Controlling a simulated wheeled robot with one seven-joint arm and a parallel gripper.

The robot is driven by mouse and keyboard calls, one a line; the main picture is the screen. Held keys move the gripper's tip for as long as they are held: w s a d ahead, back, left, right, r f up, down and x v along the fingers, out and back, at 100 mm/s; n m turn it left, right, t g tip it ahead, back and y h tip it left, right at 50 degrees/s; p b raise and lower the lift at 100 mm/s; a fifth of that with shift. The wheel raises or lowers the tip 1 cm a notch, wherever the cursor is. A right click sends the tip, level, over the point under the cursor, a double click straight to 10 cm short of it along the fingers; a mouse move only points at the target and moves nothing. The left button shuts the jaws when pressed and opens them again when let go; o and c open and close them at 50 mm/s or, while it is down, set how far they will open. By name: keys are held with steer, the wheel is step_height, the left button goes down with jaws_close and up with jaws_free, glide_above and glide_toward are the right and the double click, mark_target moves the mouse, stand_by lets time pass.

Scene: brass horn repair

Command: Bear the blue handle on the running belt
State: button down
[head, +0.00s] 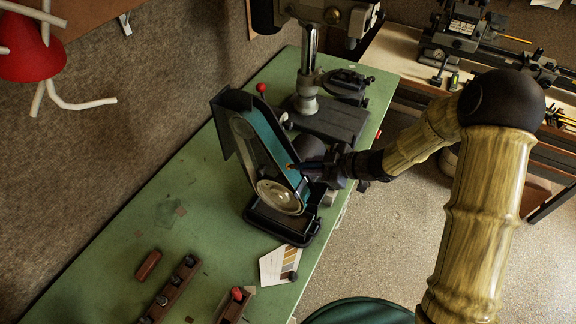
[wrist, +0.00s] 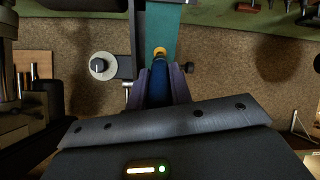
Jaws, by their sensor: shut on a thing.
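The belt sander stands on the green bench with its teal belt (head: 265,140) sloping down to a pale wheel. The belt also shows in the wrist view (wrist: 163,22), running up from behind the handle. My gripper (head: 308,169) reaches in from the right, at the belt's right side. In the wrist view its two fingers (wrist: 161,88) are shut on the blue handle (wrist: 159,78). The handle points away from me, with an orange-yellow end (wrist: 159,52) at the belt. I cannot tell whether that end touches the belt, or whether the belt runs.
A drill press (head: 308,75) stands behind the sander, and a lathe (head: 470,35) on the bench at the back right. The green bench (head: 120,250) is mostly clear at left.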

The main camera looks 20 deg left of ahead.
steer(key=shift+d+r+p, duration=0.4)
steer(key=shift+r+p, duration=0.05)
steer(key=shift+p, duration=0.1)
steer(key=p+v, duration=0.1)
steer(key=v, duration=0.4)
steer(key=shift+d+r+p, duration=0.1)
steer(key=shift+d+p, duration=0.2)
steer(key=shift+d, duration=0.1)
